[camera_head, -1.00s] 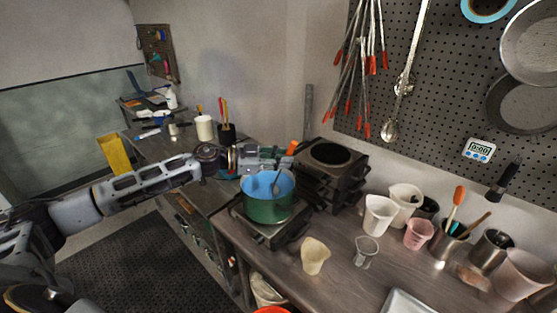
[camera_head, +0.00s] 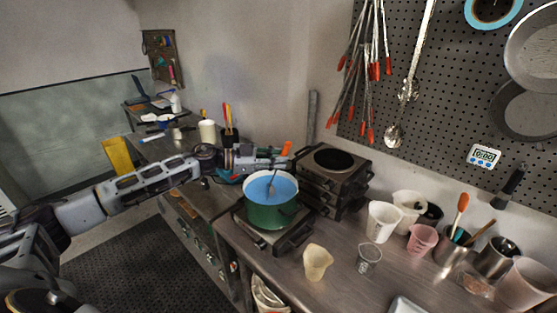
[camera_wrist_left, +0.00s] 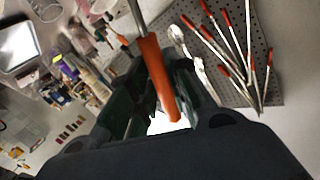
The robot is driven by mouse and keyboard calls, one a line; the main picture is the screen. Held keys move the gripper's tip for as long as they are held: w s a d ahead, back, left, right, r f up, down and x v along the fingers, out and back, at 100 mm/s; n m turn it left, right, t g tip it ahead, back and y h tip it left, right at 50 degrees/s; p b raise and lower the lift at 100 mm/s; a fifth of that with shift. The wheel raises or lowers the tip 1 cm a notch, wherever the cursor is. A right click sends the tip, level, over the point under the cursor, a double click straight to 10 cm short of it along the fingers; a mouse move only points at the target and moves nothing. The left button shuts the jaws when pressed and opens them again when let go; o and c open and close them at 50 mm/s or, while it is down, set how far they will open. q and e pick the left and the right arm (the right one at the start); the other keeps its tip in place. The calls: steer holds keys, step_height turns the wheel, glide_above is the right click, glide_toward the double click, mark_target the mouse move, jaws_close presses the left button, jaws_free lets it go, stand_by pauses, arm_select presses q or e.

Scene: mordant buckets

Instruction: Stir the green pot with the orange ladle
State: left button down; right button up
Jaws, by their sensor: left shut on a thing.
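The green pot (camera_head: 272,216), blue inside, stands upright on a dark hot plate at the middle of the head view. My left gripper (camera_head: 280,161) is above the pot's far side and shut on the orange ladle's handle (camera_head: 287,147). The ladle's grey shaft (camera_head: 271,188) slants down into the pot; its lower end is hidden in the blue contents. In the left wrist view the orange handle (camera_wrist_left: 158,80) lies between the dark fingers of my left gripper (camera_wrist_left: 153,78). My right gripper is not in view.
A second burner (camera_head: 333,158) on a dark stand is right behind the pot. Beakers and cups (camera_head: 383,220) crowd the counter to the right. A cream cup (camera_head: 317,262) stands near the front edge. Whisks and pans hang on the pegboard (camera_head: 455,110).

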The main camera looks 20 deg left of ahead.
arm_select(q)
steer(key=shift+r, duration=0.1)
steer(key=s+d+r, duration=0.1)
steer(key=d+r, duration=0.2)
steer(key=r, duration=0.5)
steer(key=shift+d+r, duration=0.2)
stand_by(1.0)
steer(key=shift+s, duration=0.1)
stand_by(0.8)
step_height(320, 180, up, 11)
stand_by(1.3)
steer(key=shift+s+f, duration=0.1)
stand_by(0.4)
